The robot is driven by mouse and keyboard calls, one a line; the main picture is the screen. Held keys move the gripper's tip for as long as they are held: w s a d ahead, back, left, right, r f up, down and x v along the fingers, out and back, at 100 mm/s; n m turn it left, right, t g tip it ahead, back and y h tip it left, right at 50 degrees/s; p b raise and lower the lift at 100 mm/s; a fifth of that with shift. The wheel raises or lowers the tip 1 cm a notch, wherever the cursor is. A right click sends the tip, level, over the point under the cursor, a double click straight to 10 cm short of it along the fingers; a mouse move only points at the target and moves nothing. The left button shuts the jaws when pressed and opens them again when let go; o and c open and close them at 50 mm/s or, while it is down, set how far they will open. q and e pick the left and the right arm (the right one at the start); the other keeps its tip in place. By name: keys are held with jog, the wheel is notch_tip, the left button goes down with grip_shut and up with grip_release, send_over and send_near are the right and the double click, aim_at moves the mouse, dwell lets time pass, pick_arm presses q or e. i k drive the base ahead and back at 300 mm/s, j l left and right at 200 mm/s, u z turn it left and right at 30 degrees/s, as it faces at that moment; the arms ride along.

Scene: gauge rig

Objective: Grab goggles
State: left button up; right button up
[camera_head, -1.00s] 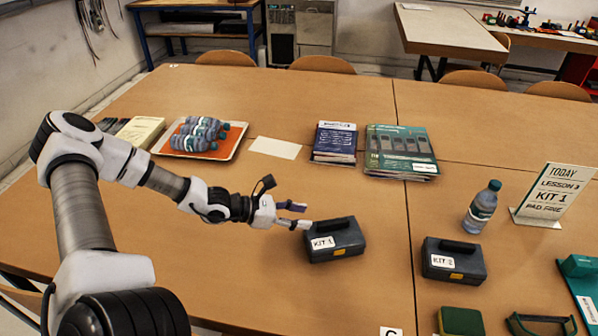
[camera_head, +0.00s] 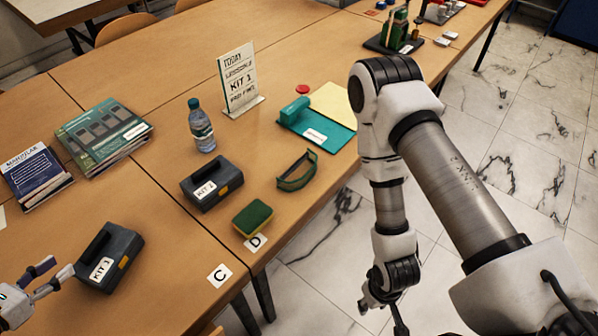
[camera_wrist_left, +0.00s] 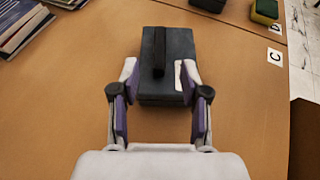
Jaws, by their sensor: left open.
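The goggles (camera_head: 297,170), with a dark green frame, lie on the table near its right edge in the head view. My left gripper (camera_head: 58,277) is at the lower left, far from the goggles. It is open, with its fingertips close to the black KIT 1 case (camera_head: 110,260). In the left wrist view the open fingers (camera_wrist_left: 158,82) appear on either side of the near part of that case (camera_wrist_left: 165,50); touching cannot be told. My right gripper (camera_head: 385,305) hangs low beyond the table edge, over the floor; its jaws are not clear.
A second black case (camera_head: 212,184), a yellow-green sponge (camera_head: 252,217) and a water bottle (camera_head: 201,127) stand left of the goggles. A teal folder (camera_head: 318,128) and a lesson sign (camera_head: 239,80) are behind. Books (camera_head: 104,137) lie at left.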

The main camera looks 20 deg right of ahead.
aim_at(294, 186)
jog(key=i+l+z, duration=0.1)
jog(key=l+z, duration=0.25)
jog(key=i+l+z, duration=0.1)
jog(key=l+z, duration=0.25)
jog(key=l, duration=0.1)
